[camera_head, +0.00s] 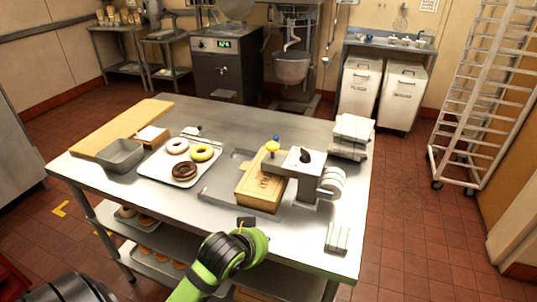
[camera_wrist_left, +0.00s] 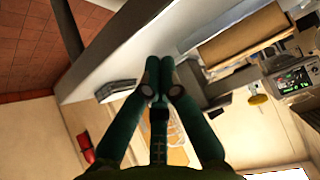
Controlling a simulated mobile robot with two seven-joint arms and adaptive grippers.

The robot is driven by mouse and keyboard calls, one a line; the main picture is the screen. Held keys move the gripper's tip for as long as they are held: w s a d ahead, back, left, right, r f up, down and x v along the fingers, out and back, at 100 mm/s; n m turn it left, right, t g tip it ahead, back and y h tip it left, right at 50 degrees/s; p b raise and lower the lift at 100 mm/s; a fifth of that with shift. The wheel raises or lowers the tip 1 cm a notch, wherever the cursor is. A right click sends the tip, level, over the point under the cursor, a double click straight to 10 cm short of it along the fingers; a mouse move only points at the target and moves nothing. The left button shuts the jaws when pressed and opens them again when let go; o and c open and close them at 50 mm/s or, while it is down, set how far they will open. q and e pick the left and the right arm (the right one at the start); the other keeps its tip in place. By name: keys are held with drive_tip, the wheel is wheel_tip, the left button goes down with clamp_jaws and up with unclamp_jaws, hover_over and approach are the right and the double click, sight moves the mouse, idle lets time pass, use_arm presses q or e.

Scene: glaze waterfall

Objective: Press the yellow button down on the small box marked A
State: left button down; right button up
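A round yellow button (camera_head: 272,147) shows at the back edge of the brown box on the table, beside the grey machine. What it stands on is mostly hidden, and I cannot read a letter A. A yellow round thing (camera_wrist_left: 257,99), probably the same button, shows at the right in the left wrist view. My left arm reaches in at the front edge of the table, well apart from the button. My left gripper (camera_wrist_left: 160,78) has its two fingers together, with nothing seen between them. My right gripper is not in view.
A brown box (camera_head: 262,187) and a grey machine (camera_head: 300,162) stand close to the button, with a blue knob (camera_head: 277,138) just behind it. A tray of doughnuts (camera_head: 157,170) lies to the left. Stacked pale blocks (camera_head: 351,136) stand right. The table front is fairly clear.

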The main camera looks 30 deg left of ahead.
use_arm(q)
drive_tip(key=w+a+r+n+t+y, duration=0.1)
drive_tip(key=w+a+r+t, duration=0.2)
drive_tip(key=r, duration=0.7)
drive_tip(key=w+a+r+n+t+y, duration=0.1)
drive_tip(key=w+a+r+n+t, duration=0.1)
drive_tip(key=w+a+r, duration=0.5)
wheel_tip(320, 180, up, 4)
drive_tip(key=shift+w+f+t, duration=0.25)
drive_tip(key=shift+w+t, duration=0.25)
drive_tip(key=shift+w, duration=0.05)
drive_tip(key=shift+w, duration=0.1)
drive_tip(key=p, duration=0.3)
hover_over(273, 156)
drive_tip(key=s, duration=0.2)
wheel_tip(273, 156, down, 2)
wheel_tip(273, 156, down, 3)
drive_tip(key=shift+w+a+p, duration=0.15)
drive_tip(key=shift+p, duration=0.45)
drive_tip(key=shift+f, duration=0.8)
drive_tip(key=shift+f, duration=0.1)
